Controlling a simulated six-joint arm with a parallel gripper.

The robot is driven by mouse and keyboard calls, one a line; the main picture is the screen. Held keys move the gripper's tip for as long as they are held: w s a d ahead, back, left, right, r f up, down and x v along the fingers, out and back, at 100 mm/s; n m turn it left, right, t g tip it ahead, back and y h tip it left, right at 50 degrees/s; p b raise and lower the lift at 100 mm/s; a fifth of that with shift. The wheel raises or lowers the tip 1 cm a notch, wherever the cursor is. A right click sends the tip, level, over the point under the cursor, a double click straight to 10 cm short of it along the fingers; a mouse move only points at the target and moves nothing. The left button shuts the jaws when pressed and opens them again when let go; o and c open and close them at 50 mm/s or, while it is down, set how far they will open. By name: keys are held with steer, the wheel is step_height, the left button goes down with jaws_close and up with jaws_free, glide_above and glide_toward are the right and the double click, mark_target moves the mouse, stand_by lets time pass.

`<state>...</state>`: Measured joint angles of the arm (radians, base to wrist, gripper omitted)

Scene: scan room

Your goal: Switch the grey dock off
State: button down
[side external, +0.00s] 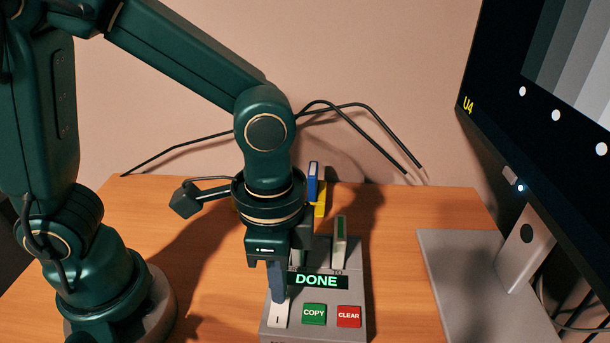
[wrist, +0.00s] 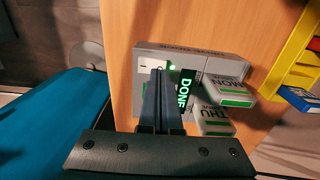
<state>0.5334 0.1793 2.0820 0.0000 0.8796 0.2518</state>
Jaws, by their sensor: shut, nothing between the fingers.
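The grey dock (side external: 355,283) sits on the desk below my gripper; it also shows in the wrist view (wrist: 225,66). Its display (side external: 317,281) reads DONE in green. A white switch (side external: 279,316) marked "I" is at its front left, beside a green COPY button (side external: 314,314) and a red CLEAR button (side external: 348,316). A green light (wrist: 172,67) glows beside the switch in the wrist view. My gripper (side external: 277,297) is shut and empty, pointing down with its tips at the switch's back end. I cannot tell whether they touch. The fingers hide part of the switch and dock.
Cartridges labelled MON (wrist: 229,91) and THU (wrist: 214,121) stand in the dock. A yellow rack (wrist: 293,50) with a blue cartridge (side external: 313,182) is behind it. A monitor (side external: 545,110) on a grey stand (side external: 455,280) is at the right. Bare desk lies between.

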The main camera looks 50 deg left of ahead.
steer(key=shift+f, duration=0.8)
stand_by(0.4)
steer(key=shift+r, duration=3.5)
steer(key=shift+w+a+r, duration=0.15)
steer(key=shift+w+a, duration=0.05)
steer(key=s+a+r+n+t, duration=0.2)
steer(key=a+n+t, duration=0.3)
steer(key=a+n, duration=0.4)
steer(key=shift+a+r+t, duration=0.25)
steer(key=shift+a+t, duration=0.05)
steer(key=shift+a, duration=0.55)
